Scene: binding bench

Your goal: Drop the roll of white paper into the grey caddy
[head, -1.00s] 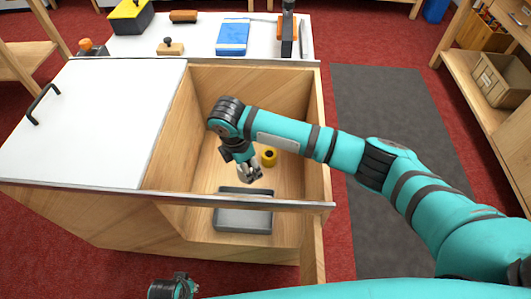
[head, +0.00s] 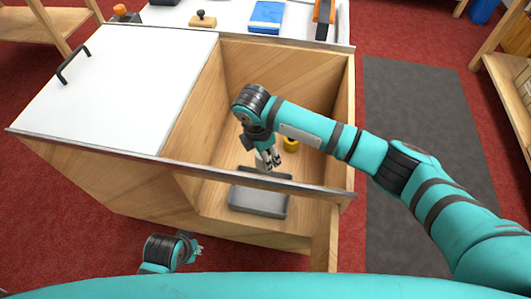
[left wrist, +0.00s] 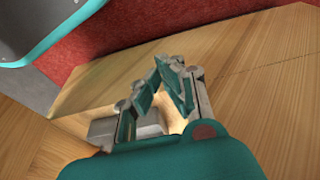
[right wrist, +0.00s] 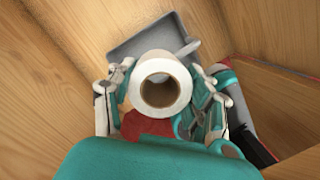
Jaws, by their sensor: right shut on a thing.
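The roll of white paper (right wrist: 160,82) shows end-on in the right wrist view, between the fingers of my right gripper (right wrist: 160,100), which is shut on it. In the head view my right gripper (head: 270,163) points down inside the open chest, at the far edge of the grey caddy (head: 257,200). The roll is hard to make out there. The caddy also shows beyond the roll in the right wrist view (right wrist: 145,42), partly covered by it. My left gripper (head: 197,249) is low outside the chest front; its fingers (left wrist: 167,65) lean together and look empty.
The wooden chest has a front rail (head: 250,181) between me and the caddy. A white lid (head: 120,90) covers its left part. A yellow roll (head: 291,145) stands inside, right of my right gripper. A white bench behind holds a blue pack (head: 266,17).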

